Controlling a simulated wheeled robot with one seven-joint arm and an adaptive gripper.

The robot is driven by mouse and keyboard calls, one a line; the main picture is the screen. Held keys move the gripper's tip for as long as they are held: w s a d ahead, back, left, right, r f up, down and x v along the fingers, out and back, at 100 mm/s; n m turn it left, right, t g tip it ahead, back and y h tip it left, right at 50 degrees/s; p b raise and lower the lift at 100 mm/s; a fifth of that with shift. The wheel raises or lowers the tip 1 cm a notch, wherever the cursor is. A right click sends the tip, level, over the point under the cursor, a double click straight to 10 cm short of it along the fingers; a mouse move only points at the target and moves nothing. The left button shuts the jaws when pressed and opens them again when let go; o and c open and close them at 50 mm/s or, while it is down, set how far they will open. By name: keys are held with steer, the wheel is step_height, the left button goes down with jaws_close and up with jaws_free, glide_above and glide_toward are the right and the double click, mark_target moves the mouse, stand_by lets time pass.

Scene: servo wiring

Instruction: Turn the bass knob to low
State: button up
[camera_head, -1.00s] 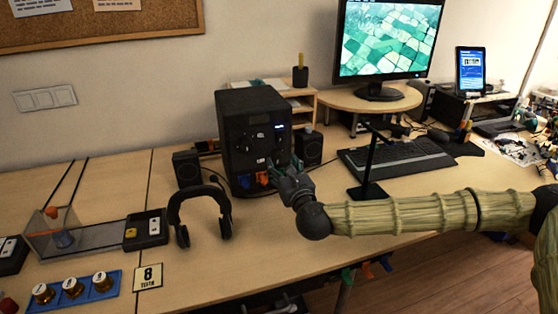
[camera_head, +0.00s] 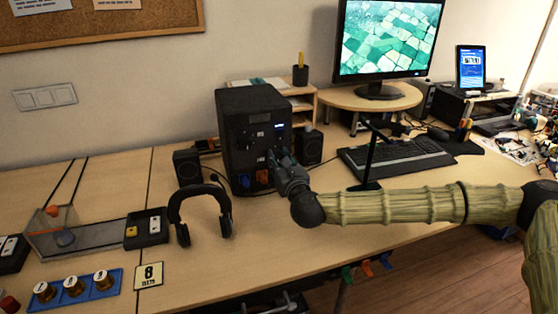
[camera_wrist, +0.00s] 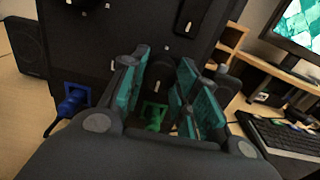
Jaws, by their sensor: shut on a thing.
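The black amplifier box (camera_head: 240,137) stands on the desk, with dark knobs and small white marks on its front panel. It also fills the upper part of the wrist view (camera_wrist: 85,40). My gripper (camera_head: 276,160) is at the lower right of this panel. In the wrist view its teal fingers (camera_wrist: 160,75) lie on either side of a dark knob (camera_wrist: 156,72) with a white mark, and are shut on it. Its label is not readable, so I cannot tell by name which knob it is. Another knob with a pale pointer (camera_wrist: 190,18) shows above.
Blue (camera_wrist: 74,102) and green (camera_wrist: 154,115) plugs sit low on the panel, close beneath the gripper. Small speakers (camera_head: 187,168) flank the box.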

steer(key=shift+n, duration=0.4)
steer(key=n, duration=0.2)
steer(key=shift+n+b, duration=0.35)
steer(key=shift+n, duration=0.05)
steer(key=n, duration=0.3)
steer(key=shift+n, duration=0.3)
steer(key=n, duration=0.3)
steer(key=shift+n, duration=0.3)
steer(key=n, duration=0.3)
steer(key=shift+n, duration=0.3)
steer(key=n, duration=0.5)
steer(key=shift+n, duration=2.1)
